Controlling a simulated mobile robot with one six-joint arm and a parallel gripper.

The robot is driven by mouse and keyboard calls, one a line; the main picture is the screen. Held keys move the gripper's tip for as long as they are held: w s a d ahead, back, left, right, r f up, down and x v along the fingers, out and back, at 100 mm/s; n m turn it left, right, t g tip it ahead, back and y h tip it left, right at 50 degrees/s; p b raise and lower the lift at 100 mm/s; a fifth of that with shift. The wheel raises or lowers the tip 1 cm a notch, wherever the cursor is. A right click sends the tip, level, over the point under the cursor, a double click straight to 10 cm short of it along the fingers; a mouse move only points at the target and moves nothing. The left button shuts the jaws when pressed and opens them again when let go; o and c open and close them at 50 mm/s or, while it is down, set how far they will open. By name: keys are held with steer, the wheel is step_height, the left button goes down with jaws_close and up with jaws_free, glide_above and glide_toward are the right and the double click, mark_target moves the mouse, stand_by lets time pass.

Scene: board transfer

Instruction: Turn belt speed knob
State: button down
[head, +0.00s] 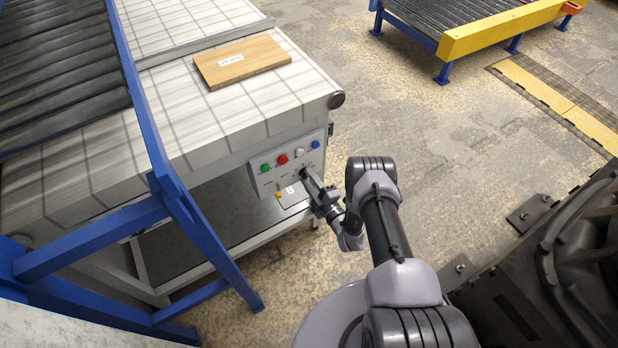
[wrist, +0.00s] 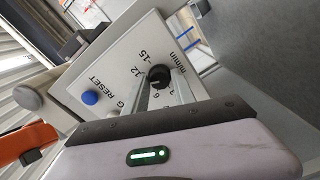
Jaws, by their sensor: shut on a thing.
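The belt speed knob (wrist: 158,77) is a black round dial with a white mark. It sits on the white control panel (wrist: 118,82), with printed numbers around it and "m/min" beside it in the wrist view. My gripper (wrist: 160,84) is shut on the knob, one finger on each side of it. In the head view my gripper (head: 306,174) reaches the lower right part of the control panel (head: 262,182) at the conveyor's end. There the knob is mostly hidden by my gripper.
Green (head: 265,168), red (head: 282,159), white (head: 300,152) and blue (head: 315,144) buttons line the panel's top. A labelled wooden board (head: 262,58) lies on the conveyor belt (head: 205,116). A blue frame (head: 150,125) stands left.

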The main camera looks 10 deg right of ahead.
steer(key=n+p, duration=0.2)
steer(key=n, duration=1.1)
steer(key=shift+n, duration=0.3)
stand_by(0.4)
steer(key=c, duration=1)
jaws_free()
steer(key=shift+c, duration=0.2)
steer(key=shift+s+d, duration=0.1)
steer(key=p+v, duration=0.4)
steer(key=v, duration=1.3)
steer(key=shift+s+p, duration=0.15)
steer(key=shift+p, duration=0.15)
